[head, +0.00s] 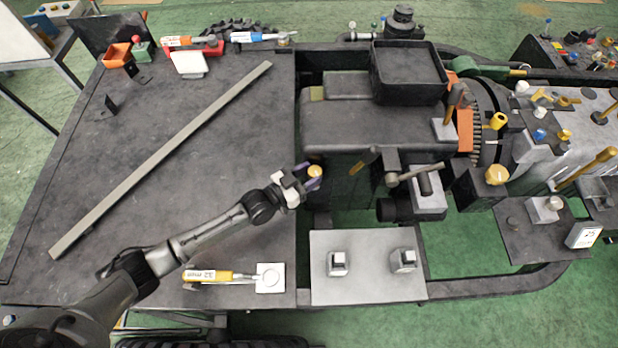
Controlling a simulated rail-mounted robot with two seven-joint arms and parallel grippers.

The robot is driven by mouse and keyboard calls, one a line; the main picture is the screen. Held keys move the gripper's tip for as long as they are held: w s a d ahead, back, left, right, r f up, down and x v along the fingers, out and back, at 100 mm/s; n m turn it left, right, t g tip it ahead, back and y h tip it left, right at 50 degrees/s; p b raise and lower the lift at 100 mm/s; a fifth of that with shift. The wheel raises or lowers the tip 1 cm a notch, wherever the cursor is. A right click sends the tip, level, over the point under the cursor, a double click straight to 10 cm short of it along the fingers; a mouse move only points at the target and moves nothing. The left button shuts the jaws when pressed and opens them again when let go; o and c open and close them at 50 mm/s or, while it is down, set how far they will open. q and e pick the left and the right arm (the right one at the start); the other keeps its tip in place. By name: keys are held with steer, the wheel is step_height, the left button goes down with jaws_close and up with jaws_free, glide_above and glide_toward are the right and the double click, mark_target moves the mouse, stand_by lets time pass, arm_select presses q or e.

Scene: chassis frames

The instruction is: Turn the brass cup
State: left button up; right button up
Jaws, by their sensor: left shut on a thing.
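My left gripper (308,179) reaches in from the lower left to the right edge of the dark table. It is shut on a small round brass cup (315,171), whose golden top shows between the purple-tipped fingers. The lower part of the cup is hidden by the fingers. The cup is beside the dark machine housing. My right gripper is not in the head view.
A long grey bar (165,155) lies across the dark table (225,130). A yellow-handled tool (210,276) lies near the front. A grey plate (368,284) with two small blocks is to the right. Other brass knobs (497,174) are on the machine at right.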

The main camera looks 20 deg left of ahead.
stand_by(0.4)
arm_select(q)
steer(key=o, duration=0.9)
steer(key=shift+o, duration=0.2)
steer(key=shift+s+a+f, duration=0.1)
